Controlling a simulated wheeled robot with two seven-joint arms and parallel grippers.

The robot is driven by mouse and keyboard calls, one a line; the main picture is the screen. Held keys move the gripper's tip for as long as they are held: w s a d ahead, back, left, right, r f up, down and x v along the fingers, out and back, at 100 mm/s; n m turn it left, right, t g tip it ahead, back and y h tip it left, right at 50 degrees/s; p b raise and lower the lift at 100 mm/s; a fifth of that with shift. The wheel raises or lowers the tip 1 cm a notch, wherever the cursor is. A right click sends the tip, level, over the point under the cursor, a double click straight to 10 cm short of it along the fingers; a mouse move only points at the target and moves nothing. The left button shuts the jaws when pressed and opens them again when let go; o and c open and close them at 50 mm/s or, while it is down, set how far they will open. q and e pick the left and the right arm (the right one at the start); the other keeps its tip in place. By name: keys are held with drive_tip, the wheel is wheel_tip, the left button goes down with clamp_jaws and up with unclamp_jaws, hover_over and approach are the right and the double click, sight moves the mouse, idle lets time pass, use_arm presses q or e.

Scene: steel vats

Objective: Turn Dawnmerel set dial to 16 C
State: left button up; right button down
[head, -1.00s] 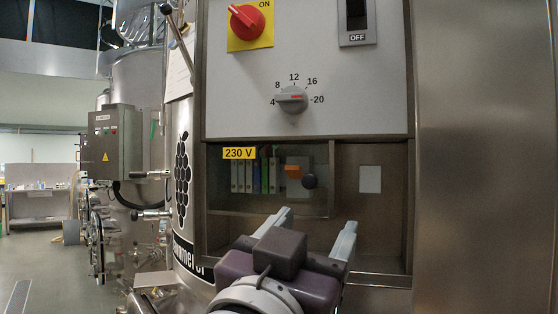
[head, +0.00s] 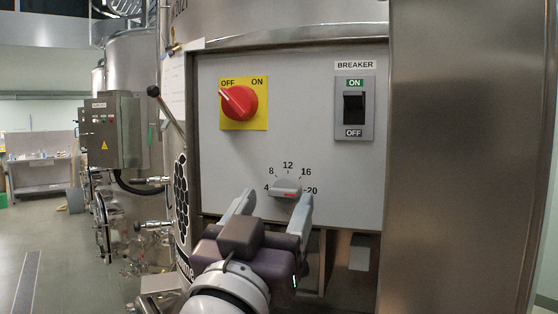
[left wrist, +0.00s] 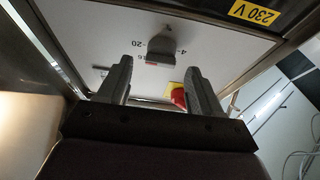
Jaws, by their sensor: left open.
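The grey set dial (head: 287,188) is on the lower part of a pale panel, with a scale from 4 to 20 around its top. Its bar lies roughly level in the head view, with its red mark right of centre, towards the 20. My left gripper (head: 271,200) is open, one finger on each side of the dial and slightly below it in the head view. In the left wrist view, the dial (left wrist: 160,58) shows beyond and between the open fingers (left wrist: 157,78), apart from them. My right gripper is not in view.
A red rotary switch (head: 240,103) on a yellow plate is above the dial, turned towards OFF. A black breaker switch (head: 354,107) is at upper right. Below the panel is an open recess; a yellow 230 V label (left wrist: 254,12) shows there. A lever (head: 165,105) stands at left.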

sight(286, 190)
use_arm(q)
drive_tip(key=x, duration=0.2)
drive_tip(key=shift+w+d+p, duration=0.1)
drive_tip(key=shift+w+p, duration=0.2)
drive_tip(key=shift+s+r, duration=0.1)
drive_tip(key=c, duration=1.1)
drive_tip(key=shift+o, duration=0.2)
drive_tip(key=shift+n, duration=0.6)
drive_tip(key=n+y, duration=0.1)
drive_tip(key=n, duration=0.1)
drive_tip(key=n+y, duration=0.2)
drive_tip(key=n, duration=0.1)
drive_tip(key=shift+d+t+y, duration=0.1)
drive_tip(key=shift+t+y, duration=0.2)
drive_tip(key=shift+n+g+y, duration=0.2)
drive_tip(key=shift+n+y, duration=0.45)
drive_tip(key=shift+n, duration=0.9)
drive_tip(key=shift+n+g+y, duration=0.2)
drive_tip(key=shift+n+y, duration=0.45)
drive_tip(key=shift+n, duration=0.9)
